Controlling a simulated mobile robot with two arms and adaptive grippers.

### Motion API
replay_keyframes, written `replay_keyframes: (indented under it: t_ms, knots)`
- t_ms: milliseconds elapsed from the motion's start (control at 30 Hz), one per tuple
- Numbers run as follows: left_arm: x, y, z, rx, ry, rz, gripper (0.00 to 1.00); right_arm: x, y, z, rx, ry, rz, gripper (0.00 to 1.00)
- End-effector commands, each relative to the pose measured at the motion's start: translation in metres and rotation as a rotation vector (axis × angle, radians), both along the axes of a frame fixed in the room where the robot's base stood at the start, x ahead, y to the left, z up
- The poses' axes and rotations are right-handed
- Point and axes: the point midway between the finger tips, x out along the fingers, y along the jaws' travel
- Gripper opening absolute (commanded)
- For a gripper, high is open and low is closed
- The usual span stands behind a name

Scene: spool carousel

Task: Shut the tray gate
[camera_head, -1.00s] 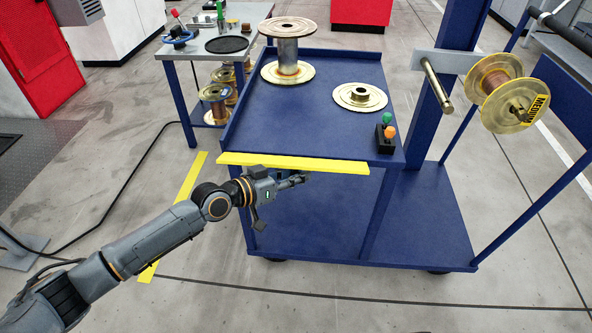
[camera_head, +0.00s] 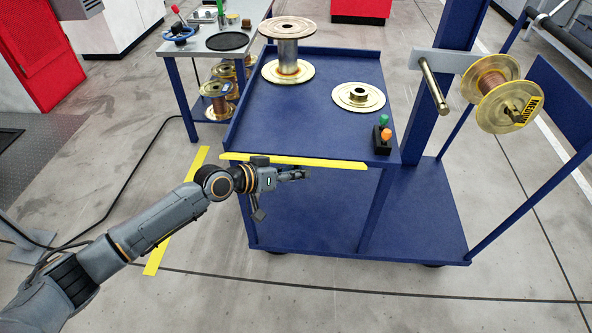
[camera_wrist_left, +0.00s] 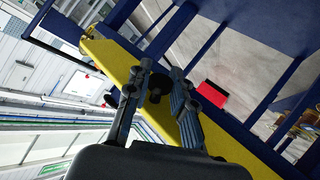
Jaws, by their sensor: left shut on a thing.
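The yellow tray gate (camera_head: 325,164) runs along the front edge of the blue cart's tray (camera_head: 310,130). It shows as a thin strip in the head view, close to the tray edge; I cannot tell if it is fully shut. My left gripper (camera_head: 300,174) is just below and in front of the gate. In the left wrist view, the yellow gate (camera_wrist_left: 107,56) crosses diagonally behind the fingers, and my left gripper (camera_wrist_left: 160,76) is shut on a dark gate knob (camera_wrist_left: 156,88). My right gripper is not in view.
An upright spool (camera_head: 288,50), a gold flange disc (camera_head: 358,96) and a button box (camera_head: 382,139) are on the tray. A copper spool (camera_head: 495,90) hangs at the right. A side table (camera_head: 190,50) stands at back left. Floor at front is open.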

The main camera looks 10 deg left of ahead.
Motion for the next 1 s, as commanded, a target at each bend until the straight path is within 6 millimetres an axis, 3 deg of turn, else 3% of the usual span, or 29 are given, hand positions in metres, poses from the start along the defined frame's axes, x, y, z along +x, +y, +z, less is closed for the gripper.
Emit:
replay_keyframes:
  t_ms: [433, 467, 567, 1000]
  knots:
    - [0.0002, 0.0006, -0.0002, 0.000, 0.005, 0.001, 0.00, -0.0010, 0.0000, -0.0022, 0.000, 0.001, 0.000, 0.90]
    - [0.0002, 0.0006, 0.0000, 0.000, 0.005, 0.001, 0.27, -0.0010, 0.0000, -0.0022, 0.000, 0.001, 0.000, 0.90]
    - [0.0002, 0.0006, 0.0000, 0.000, 0.005, 0.001, 0.45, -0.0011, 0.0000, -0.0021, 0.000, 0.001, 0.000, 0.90]
    - [-0.0065, 0.0090, 0.0046, 0.001, 0.004, 0.001, 0.45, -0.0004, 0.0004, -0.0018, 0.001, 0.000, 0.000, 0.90]
